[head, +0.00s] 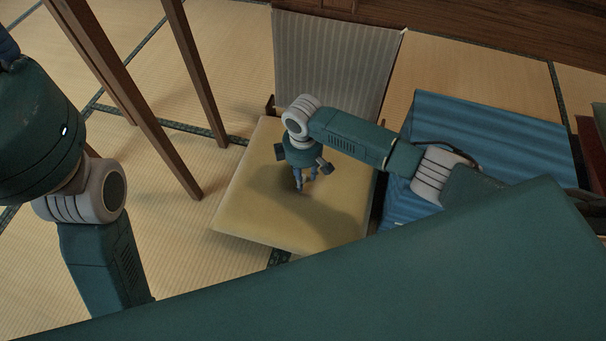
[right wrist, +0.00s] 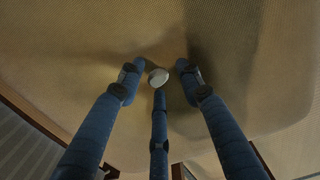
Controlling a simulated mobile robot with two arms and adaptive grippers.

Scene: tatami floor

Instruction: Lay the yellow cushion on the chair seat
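The yellow cushion (head: 255,205), a flat square, lies in front of the upright grey striped chair back (head: 330,60). It covers the chair seat, so the seat itself is hidden. My right gripper (head: 305,182) points down over the cushion's middle. In the right wrist view its three blue fingers (right wrist: 159,72) are spread around a small pale round knob (right wrist: 158,77) on the cushion (right wrist: 90,55), with slight gaps showing. Of my left gripper only a bit of blue finger (head: 8,45) shows at the left edge; its fingertips are out of view.
A blue ribbed surface (head: 485,130) stands right of the chair. Dark wooden legs (head: 195,80) stand on the tatami floor (head: 165,225) to the left. A dark wooden edge (head: 480,28) runs along the back. Bare floor lies left of the cushion.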

